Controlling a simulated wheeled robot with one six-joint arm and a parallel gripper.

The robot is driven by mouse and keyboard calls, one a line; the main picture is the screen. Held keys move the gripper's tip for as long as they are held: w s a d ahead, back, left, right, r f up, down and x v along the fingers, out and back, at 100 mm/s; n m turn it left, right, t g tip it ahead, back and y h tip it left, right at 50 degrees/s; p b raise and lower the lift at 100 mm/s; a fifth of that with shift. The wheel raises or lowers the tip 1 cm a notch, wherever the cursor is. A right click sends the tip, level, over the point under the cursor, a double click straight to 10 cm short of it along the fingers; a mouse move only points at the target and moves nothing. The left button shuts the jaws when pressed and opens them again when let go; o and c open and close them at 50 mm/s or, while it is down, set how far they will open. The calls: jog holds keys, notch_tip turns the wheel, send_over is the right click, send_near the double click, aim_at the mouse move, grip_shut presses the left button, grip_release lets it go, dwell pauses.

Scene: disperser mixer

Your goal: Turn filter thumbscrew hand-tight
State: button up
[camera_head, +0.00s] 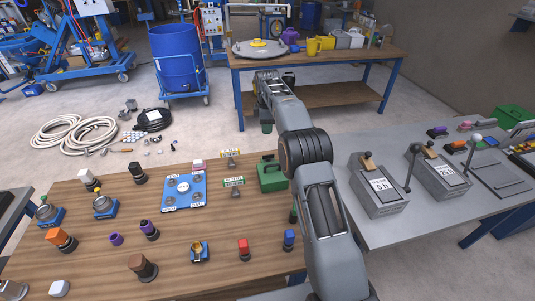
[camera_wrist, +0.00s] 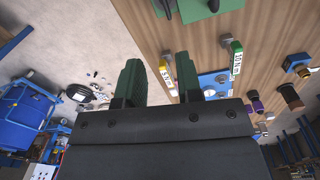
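I cannot tell for certain which part is the filter thumbscrew. A small brass-coloured knob on a blue base (camera_head: 198,251) stands near the front middle of the wooden table and may be it. It seems to show also at the right of the wrist view (camera_wrist: 297,62). In the head view my arm reaches forward over the table's far edge, well away from the brass knob. Nothing is held.
The wooden table (camera_head: 110,262) carries a blue plate (camera_head: 184,193), a green box (camera_head: 271,176), two labelled tags and several coloured knobs. A grey bench (camera_head: 410,228) with two lever boxes stands at the right. A blue drum (camera_head: 176,58) and another workbench (camera_head: 330,60) stand behind.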

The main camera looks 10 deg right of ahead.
jog(key=n, duration=0.2)
send_near(268, 158)
jog(key=f, duration=0.7)
jog(key=shift+w+a+f+p, duration=0.15)
jog(key=shift+w+f+p, duration=0.15)
jog(key=shift+f+p, duration=0.1)
jog(key=shift+c, duration=0.2)
grip_shut()
